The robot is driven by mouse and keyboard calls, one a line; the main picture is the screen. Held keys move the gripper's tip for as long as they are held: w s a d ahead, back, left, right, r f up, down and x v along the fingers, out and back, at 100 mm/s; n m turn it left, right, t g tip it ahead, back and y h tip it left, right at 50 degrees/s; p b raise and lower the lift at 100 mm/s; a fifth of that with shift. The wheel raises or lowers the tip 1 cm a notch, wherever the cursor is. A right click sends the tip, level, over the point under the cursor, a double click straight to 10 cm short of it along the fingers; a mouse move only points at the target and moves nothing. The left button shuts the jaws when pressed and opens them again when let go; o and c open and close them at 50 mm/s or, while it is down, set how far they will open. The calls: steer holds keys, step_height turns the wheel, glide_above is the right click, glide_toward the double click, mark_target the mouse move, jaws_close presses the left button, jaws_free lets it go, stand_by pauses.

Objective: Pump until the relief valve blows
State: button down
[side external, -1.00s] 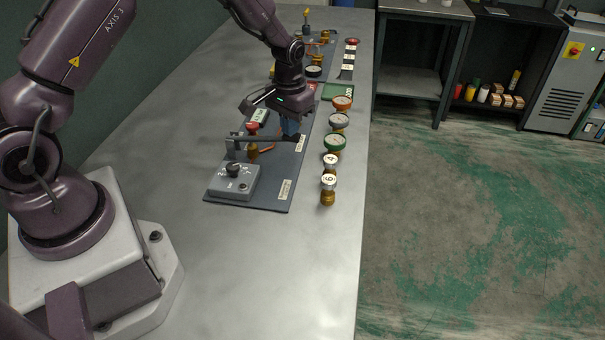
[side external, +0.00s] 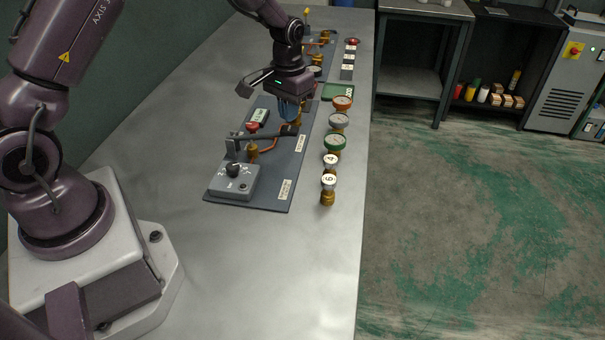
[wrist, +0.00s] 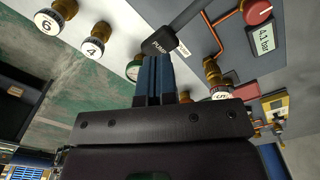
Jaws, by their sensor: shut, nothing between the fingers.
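The pump lever (side external: 262,134) is a dark bar on a grey post above the panel. Its black end block, marked PUMP (wrist: 160,42), shows in the wrist view. My gripper (side external: 289,118) is shut and empty. Its blue fingers (wrist: 154,58) are close by the block; I cannot tell whether they touch it. A small display (wrist: 265,38) reads 4.1 bar, beside a red round cap (wrist: 258,12). Brass fittings (side external: 253,151) (wrist: 213,72) stand on the panel, joined by copper pipe. I cannot tell which one is the relief valve.
A grey box with a black selector knob (side external: 233,170) sits at the panel's near end. Along the right stand numbered caps 4 (side external: 330,159) and 6 (side external: 329,180), and green, grey and orange-rimmed gauges (side external: 335,142). The near bench (side external: 270,270) is clear.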

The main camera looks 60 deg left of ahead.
steer(key=shift+r, duration=2.5)
steer(key=s+d+r+m+t, duration=0.1)
steer(key=s+d+r+t, duration=0.1)
steer(key=s+d+r, duration=0.3)
steer(key=s+d+r+m+t, duration=0.2)
steer(key=s+r, duration=1)
steer(key=s, duration=0.6)
steer(key=d+t, duration=0.1)
steer(key=d, duration=0.1)
steer(key=shift+s+d+r+t, duration=0.3)
steer(key=shift+s+d, duration=0.05)
steer(key=shift+d, duration=0.05)
